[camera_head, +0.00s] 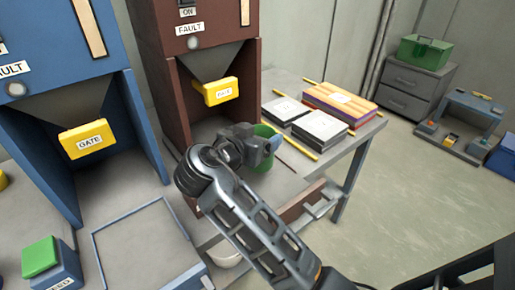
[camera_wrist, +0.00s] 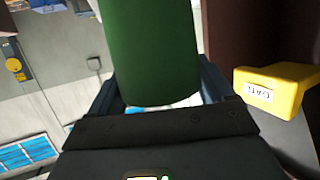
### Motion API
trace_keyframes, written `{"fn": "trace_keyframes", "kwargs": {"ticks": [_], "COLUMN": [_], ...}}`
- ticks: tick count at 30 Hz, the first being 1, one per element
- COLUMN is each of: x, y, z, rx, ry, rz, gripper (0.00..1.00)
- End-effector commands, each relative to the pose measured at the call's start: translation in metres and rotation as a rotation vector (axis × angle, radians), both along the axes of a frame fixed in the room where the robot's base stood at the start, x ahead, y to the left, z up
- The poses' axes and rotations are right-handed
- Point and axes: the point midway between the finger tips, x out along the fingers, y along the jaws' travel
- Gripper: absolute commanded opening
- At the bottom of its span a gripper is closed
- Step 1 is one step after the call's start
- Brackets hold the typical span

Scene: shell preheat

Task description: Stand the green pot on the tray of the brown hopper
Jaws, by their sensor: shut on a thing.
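The green pot (camera_head: 264,131) is in my gripper (camera_head: 260,147), largely hidden behind it in the head view. In the wrist view the green pot (camera_wrist: 152,50) fills the upper middle between the two fingers of my gripper (camera_wrist: 158,92). The brown hopper (camera_head: 212,22) stands behind and left of the pot, with its yellow gate (camera_head: 221,91) also at right in the wrist view (camera_wrist: 275,88). I cannot tell whether the pot touches the tray.
The blue hopper (camera_head: 85,30) with a yellow gate (camera_head: 87,139) stands at left. A green button box (camera_head: 45,262) is at front left. Stacked books (camera_head: 340,103) and grey packs (camera_head: 318,127) lie right of the hopper.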

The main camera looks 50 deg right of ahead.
Motion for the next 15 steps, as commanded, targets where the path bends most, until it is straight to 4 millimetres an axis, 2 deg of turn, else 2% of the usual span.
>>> {"fn": "trace_keyframes", "kwargs": {"ticks": [4, 10, 15], "x": [0.004, 0.004, 0.004], "y": [0.001, 0.001, 0.001], "z": [-0.008, -0.035, -0.042], "rx": [0.000, -0.001, -0.001], "ry": [0.002, 0.003, -0.001], "rz": [0.001, 0.001, 0.001], "gripper": [0.24, 0.24, 0.24]}}
